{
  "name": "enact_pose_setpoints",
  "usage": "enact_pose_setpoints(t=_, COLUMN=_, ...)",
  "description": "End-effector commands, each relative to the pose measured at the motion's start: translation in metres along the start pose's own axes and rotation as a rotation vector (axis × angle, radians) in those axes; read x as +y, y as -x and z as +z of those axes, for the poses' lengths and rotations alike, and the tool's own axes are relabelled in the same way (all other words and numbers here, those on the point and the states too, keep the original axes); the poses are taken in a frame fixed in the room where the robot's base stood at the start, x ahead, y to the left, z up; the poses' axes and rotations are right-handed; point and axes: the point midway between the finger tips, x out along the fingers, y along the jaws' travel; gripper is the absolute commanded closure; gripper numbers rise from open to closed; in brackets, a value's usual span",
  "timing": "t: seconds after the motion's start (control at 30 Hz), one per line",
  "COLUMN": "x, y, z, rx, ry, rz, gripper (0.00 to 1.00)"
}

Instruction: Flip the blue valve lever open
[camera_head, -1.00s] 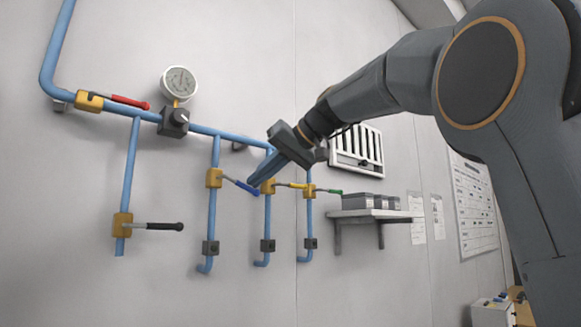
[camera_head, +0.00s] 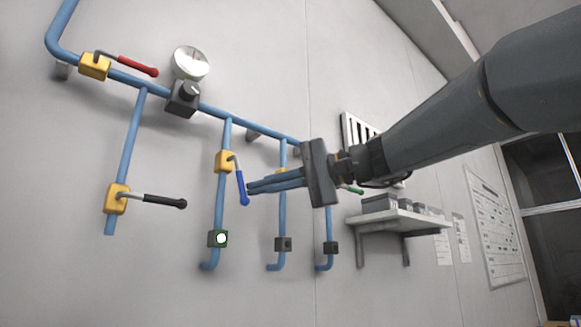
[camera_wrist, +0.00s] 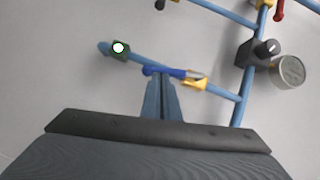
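The blue valve lever (camera_head: 241,186) hangs from its yellow valve body (camera_head: 224,161) and points down, roughly along the blue pipe. In the wrist view the blue lever (camera_wrist: 166,72) lies across just beyond my fingertips. My gripper (camera_head: 250,187) comes in from the right, its fingers close together with no lever between them that I can see. The fingertips are right beside the lever; I cannot tell whether they touch it. In the wrist view my gripper (camera_wrist: 164,80) also looks shut. The box below on the same pipe has a lit white-green indicator (camera_head: 221,238).
A red lever (camera_head: 138,67) and a black lever (camera_head: 165,201) are on the left pipes. A gauge (camera_head: 190,63) is above. A green lever (camera_head: 352,189) shows partly behind my gripper; the yellow lever is hidden. A shelf with boxes (camera_head: 398,222) stands out at right.

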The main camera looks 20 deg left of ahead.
Motion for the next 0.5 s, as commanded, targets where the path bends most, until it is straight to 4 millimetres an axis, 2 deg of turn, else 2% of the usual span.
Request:
enact_pose_setpoints(t=0.03, x=0.006, y=-0.004, z=0.003, rx=-0.001, ry=-0.029, rz=-0.022, gripper=1.0)
enact_pose_setpoints(t=0.23, x=0.008, y=-0.009, z=0.011, rx=0.0, ry=-0.139, rz=-0.095, gripper=1.0)
enact_pose_setpoints(t=0.5, x=0.007, y=-0.012, z=0.017, rx=0.003, ry=-0.135, rz=-0.092, gripper=1.0)
